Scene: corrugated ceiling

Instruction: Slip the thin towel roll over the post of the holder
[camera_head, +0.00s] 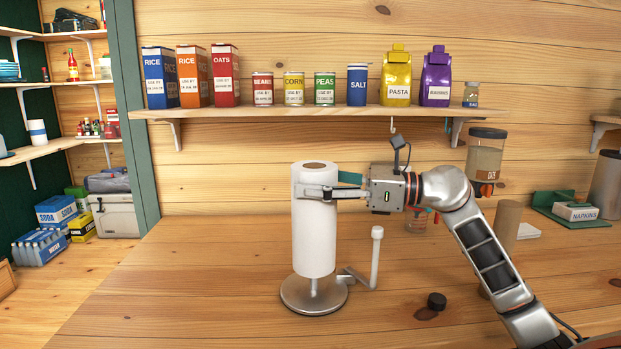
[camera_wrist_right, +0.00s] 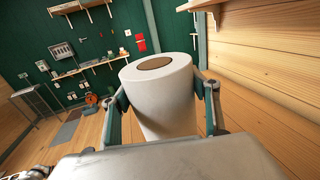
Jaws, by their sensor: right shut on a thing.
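The white towel roll (camera_head: 314,235) stands upright above the round metal base of the holder (camera_head: 300,300). A short piece of the post (camera_head: 313,287) shows between the roll's lower end and the base; the rest of the post is hidden, and no tip shows above the brown core. The holder's thin side arm (camera_head: 376,250) rises to the right of the roll. My right gripper (camera_head: 328,186) is shut on the roll near its top, coming from the right. In the wrist view the fingers (camera_wrist_right: 165,100) press on both sides of the roll (camera_wrist_right: 160,98). My left gripper is not in view.
A shelf (camera_head: 300,113) with boxes, cans and bags runs along the wall above. To the right are a jar (camera_head: 485,155), a brown cylinder (camera_head: 506,225) and a napkin box (camera_head: 575,212). The counter's left part is clear.

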